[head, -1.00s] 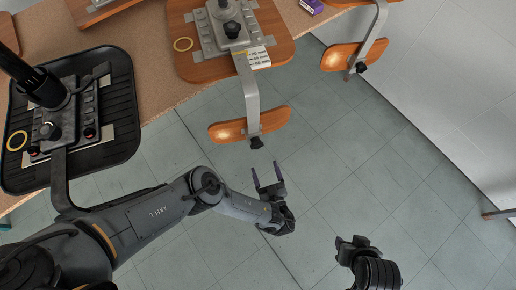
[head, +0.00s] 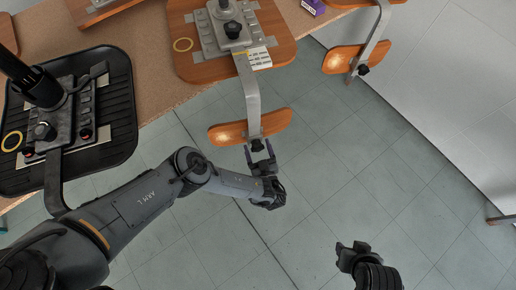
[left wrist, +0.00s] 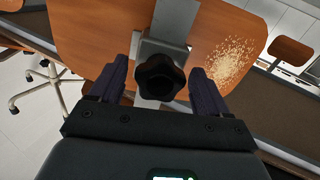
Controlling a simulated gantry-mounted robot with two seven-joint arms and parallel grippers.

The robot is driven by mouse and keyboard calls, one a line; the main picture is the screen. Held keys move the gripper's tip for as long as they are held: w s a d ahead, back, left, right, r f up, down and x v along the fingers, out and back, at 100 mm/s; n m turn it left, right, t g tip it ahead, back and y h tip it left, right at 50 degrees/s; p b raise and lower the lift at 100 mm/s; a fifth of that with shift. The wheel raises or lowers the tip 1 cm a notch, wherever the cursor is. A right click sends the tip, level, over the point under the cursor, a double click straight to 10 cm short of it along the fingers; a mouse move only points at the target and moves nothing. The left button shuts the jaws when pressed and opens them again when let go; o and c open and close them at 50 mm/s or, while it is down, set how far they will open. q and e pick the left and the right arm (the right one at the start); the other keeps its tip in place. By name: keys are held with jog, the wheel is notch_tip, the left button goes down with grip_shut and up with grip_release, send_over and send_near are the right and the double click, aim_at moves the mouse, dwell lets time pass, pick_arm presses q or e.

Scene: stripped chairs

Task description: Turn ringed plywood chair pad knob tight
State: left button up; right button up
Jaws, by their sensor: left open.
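Another wooden pad with a knob (head: 341,60) hangs off the bench (head: 153,70) at the right. A purple box (head: 312,7) sits on the bench. The floor below is clear.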

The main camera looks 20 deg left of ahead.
pick_arm(q)
jog(key=c, duration=1)
jog(key=shift+m, duration=0.3)
jog(key=m+p, duration=0.1)
jog(key=m, duration=0.3)
jog(key=m+p, duration=0.1)
jog(key=m, duration=0.3)
jog(key=shift+m, duration=0.4)
